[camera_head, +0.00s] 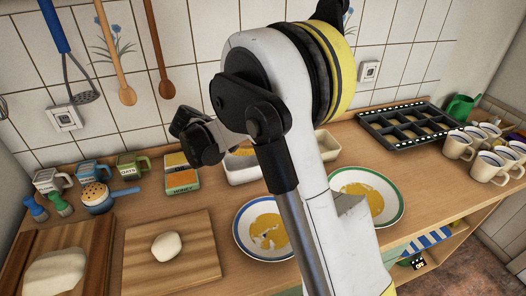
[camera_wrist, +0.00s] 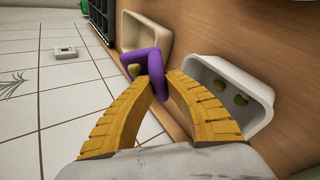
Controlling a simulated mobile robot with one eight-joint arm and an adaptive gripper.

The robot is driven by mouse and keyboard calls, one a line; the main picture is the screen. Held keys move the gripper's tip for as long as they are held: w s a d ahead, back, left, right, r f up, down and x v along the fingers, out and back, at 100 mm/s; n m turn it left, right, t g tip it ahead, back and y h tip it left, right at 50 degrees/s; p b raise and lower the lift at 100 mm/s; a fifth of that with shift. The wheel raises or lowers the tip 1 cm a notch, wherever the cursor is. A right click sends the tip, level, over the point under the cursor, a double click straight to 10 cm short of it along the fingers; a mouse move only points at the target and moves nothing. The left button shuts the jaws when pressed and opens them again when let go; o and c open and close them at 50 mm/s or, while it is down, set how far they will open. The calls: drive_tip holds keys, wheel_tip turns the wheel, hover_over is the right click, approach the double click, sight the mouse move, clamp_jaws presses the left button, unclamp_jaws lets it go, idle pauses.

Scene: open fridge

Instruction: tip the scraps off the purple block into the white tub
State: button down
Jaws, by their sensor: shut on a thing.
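My gripper (camera_wrist: 160,84) has yellow ridged fingers, shut on the purple block (camera_wrist: 156,63) at its near end. The block is tilted, and a yellowish piece (camera_wrist: 135,69) shows at its far side; whether it rests on the block is hard to tell. In the head view the white tub (camera_head: 243,176) is partly hidden by my arm, which also hides the block and fingers.
A beige tub (camera_wrist: 152,30) lies just beyond the block. Two plates with yellow food, the left one (camera_head: 262,229) and the right one (camera_head: 391,197), flank my arm. Spice boxes (camera_head: 182,180) stand left of the white tub. A black tray (camera_head: 410,125) and several mugs (camera_head: 459,146) are at right.

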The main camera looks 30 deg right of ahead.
drive_tip(key=shift+r, duration=0.1)
idle(0.3)
drive_tip(key=shift+h+b, duration=0.3)
drive_tip(key=shift+b, duration=0.05)
drive_tip(key=shift+a+b, duration=0.1)
drive_tip(key=shift+b, duration=0.2)
idle(1.1)
